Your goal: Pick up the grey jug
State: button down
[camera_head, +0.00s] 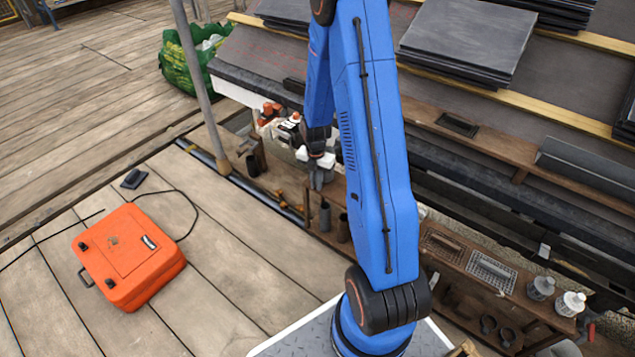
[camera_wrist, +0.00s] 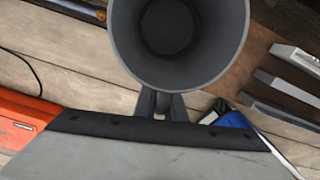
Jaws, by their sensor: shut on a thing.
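The grey jug (camera_wrist: 232,45) fills the top middle of the wrist view, its round mouth facing the camera and its dark inside showing. My gripper (camera_wrist: 161,104) is shut on the jug's near side. The rest of the jug is cut off by the picture's top edge. In the head view my gripper (camera_head: 317,170) is at the end of the blue arm, above the shelf edge beside the walkway. The grey shape at its fingers there is small and partly hidden, so I cannot tell the jug's outline.
An orange case (camera_head: 130,257) with a black cable lies on the planks at left. A grey pole (camera_head: 197,85) stands left of my gripper. Orange-capped bottles (camera_head: 268,112) are close behind it. Dark slates (camera_head: 468,38) lie on the roof. Open planks lie left.

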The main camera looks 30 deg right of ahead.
jog(key=shift+r, duration=4.75)
